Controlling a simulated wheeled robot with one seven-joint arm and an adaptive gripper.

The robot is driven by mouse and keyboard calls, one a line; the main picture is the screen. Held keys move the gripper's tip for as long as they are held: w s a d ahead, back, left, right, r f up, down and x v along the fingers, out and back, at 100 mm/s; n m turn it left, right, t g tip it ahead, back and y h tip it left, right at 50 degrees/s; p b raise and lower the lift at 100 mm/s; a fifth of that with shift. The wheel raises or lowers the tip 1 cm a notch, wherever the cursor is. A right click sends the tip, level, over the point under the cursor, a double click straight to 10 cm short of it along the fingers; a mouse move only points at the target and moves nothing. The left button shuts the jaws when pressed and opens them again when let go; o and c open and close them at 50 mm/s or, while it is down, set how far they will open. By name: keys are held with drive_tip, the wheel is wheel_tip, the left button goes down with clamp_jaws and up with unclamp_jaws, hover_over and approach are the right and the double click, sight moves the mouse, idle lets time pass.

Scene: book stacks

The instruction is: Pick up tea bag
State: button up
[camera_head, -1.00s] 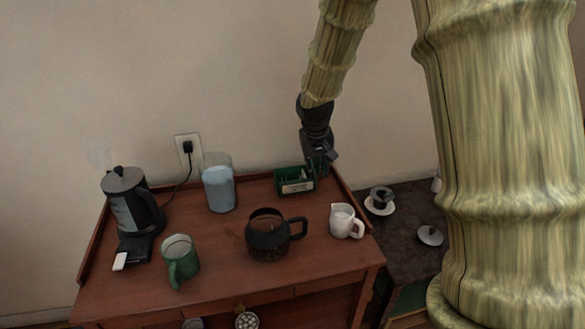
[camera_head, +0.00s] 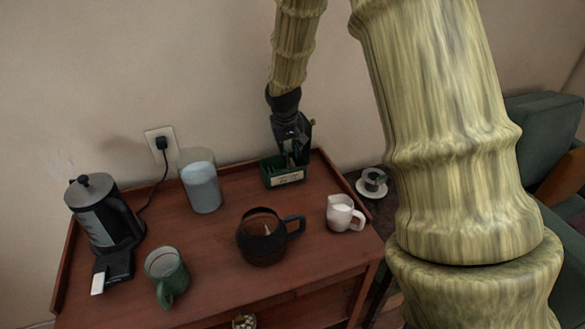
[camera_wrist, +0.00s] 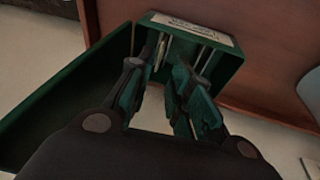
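Tea bags (camera_wrist: 161,52) show as thin pale packets standing in a small green box (camera_head: 287,180) at the back right of the red-brown table. The box also shows in the wrist view (camera_wrist: 228,67), with a white label on its front and a green lid panel (camera_wrist: 62,112) standing open beside it. My gripper (camera_head: 291,157) points down into the top of the box. In the wrist view its two fingers (camera_wrist: 157,76) are apart, with a gap between them at the box opening. I cannot tell whether a tea bag lies between the fingertips.
A glass canister (camera_head: 202,187) stands left of the box. A dark pot (camera_head: 262,245), a white pitcher (camera_head: 340,214), a green mug (camera_head: 166,274) and a kettle (camera_head: 97,217) stand on the table. A wall lies close behind.

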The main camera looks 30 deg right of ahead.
sight(293, 162)
drive_tip(key=shift+s, duration=0.1)
drive_tip(key=shift+d+f, duration=0.1)
drive_tip(key=shift+f, duration=0.25)
drive_tip(key=shift+x, duration=2.25)
drive_tip(key=shift+s, duration=0.2)
drive_tip(key=c, duration=0.5)
drive_tip(key=shift+o, duration=0.2)
